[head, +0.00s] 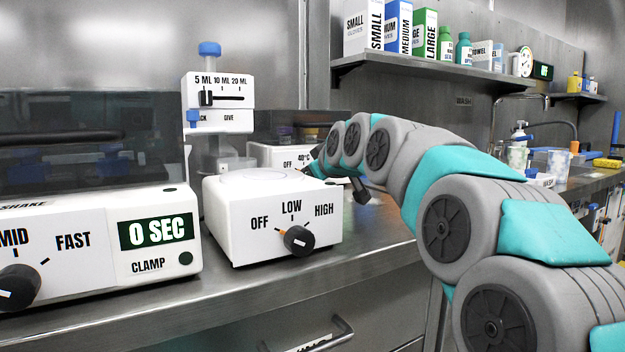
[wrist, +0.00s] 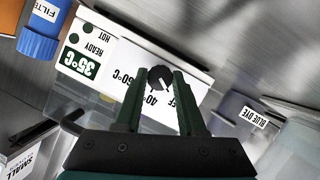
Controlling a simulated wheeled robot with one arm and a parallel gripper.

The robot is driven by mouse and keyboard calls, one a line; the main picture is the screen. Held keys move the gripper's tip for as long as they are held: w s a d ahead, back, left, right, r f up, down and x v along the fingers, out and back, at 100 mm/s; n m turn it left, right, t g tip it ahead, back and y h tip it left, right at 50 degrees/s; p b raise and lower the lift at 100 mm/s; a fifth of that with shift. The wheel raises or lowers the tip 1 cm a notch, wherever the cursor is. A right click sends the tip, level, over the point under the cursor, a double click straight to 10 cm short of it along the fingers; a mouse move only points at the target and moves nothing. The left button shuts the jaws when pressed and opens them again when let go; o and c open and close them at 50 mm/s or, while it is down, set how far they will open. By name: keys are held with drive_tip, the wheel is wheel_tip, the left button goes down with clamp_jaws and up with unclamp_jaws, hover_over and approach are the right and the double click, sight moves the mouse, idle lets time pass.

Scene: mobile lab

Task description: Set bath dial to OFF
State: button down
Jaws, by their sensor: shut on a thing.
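The bath dial (wrist: 160,77) is a dark round knob on the bath's white front panel (wrist: 186,62). The wrist view shows it upside down, with 60°C, 40°C and a partly covered OFF label around it. A pale mark on the dial points to the lower right, toward the OFF side. My gripper (wrist: 159,82) has its two green fingers on either side of the dial, shut on it. In the head view the bath (head: 268,155) stands behind the LOW/HIGH device, and my gripper (head: 318,168) reaches its front; the dial is hidden there.
The white LOW/HIGH device (head: 230,222) stands close in front of the bath. A shaker with a 0 SEC display (head: 155,232) is at left. A bin labelled BLUE DYE (wrist: 250,117) lies right of the bath in the wrist view. A shelf (head: 420,66) hangs above my arm.

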idle(0.4)
drive_tip(key=c, duration=0.5)
unclamp_jaws()
drive_tip(key=shift+s, duration=0.1)
drive_tip(key=shift+p+v, duration=0.3)
drive_tip(key=shift+v, duration=3.55)
